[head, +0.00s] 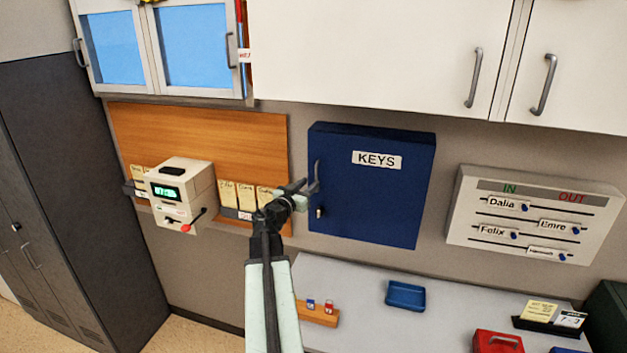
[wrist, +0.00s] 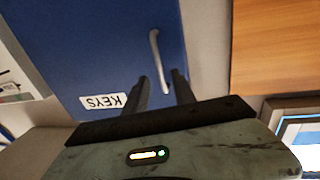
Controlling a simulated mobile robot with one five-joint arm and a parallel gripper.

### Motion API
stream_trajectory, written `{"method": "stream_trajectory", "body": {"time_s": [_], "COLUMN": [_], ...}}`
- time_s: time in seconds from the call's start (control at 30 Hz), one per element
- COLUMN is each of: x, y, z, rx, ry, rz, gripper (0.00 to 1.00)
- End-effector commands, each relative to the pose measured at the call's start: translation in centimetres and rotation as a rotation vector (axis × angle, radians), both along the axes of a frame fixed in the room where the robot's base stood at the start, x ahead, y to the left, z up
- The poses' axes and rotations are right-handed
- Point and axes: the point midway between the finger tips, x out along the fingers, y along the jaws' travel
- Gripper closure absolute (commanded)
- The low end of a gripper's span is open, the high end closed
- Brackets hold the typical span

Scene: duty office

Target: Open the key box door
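The key box (head: 375,205) is a dark blue wall box with a white KEYS label (head: 377,160), and its door looks shut. My gripper (head: 302,188) is just left of the handle. In the wrist view, where the label is upside down, the handle (wrist: 156,55) lines up with the gap between the two parted fingers (wrist: 160,82). I cannot tell whether either finger touches it.
White cabinets (head: 390,50) hang above. A time clock (head: 180,195) and card rack are left, an IN/OUT board (head: 535,220) is right. The counter (head: 365,318) below holds a blue tray (head: 405,295), a wooden block (head: 318,314) and a red box (head: 497,342).

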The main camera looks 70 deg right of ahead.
Motion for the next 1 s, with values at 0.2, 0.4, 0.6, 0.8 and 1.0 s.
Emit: {"method": "stream_trajectory", "body": {"time_s": [0.2,0.4,0.6,0.8,1.0], "x": [-0.5,-0.6,-0.5,-0.5,-0.5], "y": [-4.1,-4.5,-4.5,-4.4,-4.4], "z": [0.0,0.0,0.0,0.0,0.0], "rx": [0.001,0.001,0.001,0.001,0.001], "ry": [0.000,0.000,0.000,0.000,0.000], "rz": [-0.002,0.000,0.000,0.000,0.000], "gripper": [0.69,0.69,0.99,1.00,1.00]}}
